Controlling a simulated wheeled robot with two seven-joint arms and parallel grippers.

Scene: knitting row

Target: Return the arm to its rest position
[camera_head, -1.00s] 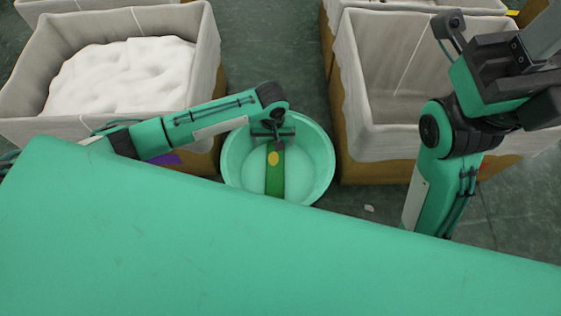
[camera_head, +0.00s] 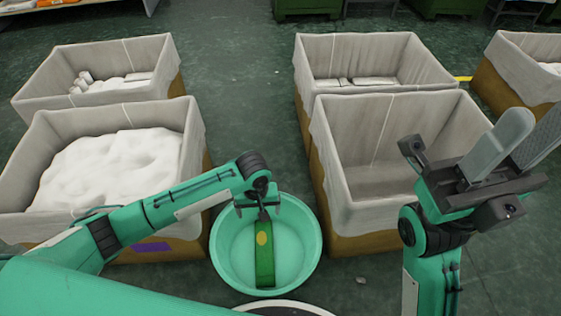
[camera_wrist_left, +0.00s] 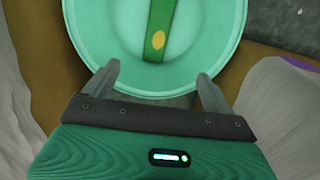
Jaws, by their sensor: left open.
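My left gripper (camera_head: 263,211) hangs over the far rim of a round teal basin (camera_head: 224,256). In the left wrist view its two fingers are spread apart with nothing between them (camera_wrist_left: 158,82), and the basin (camera_wrist_left: 215,55) lies beyond their tips. A green strip with a yellow oval (camera_head: 264,268) lies inside the basin, apart from the fingers; its oval end also shows in the left wrist view (camera_wrist_left: 158,43). My right gripper (camera_head: 535,118) is raised at the right with its fingers pointing up, apart and empty.
A lined bin full of white material (camera_head: 195,150) stands left of the basin. An almost empty lined bin (camera_head: 335,170) stands to its right, below my right gripper. More bins stand behind. A clear floor aisle (camera_head: 245,95) runs between the rows.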

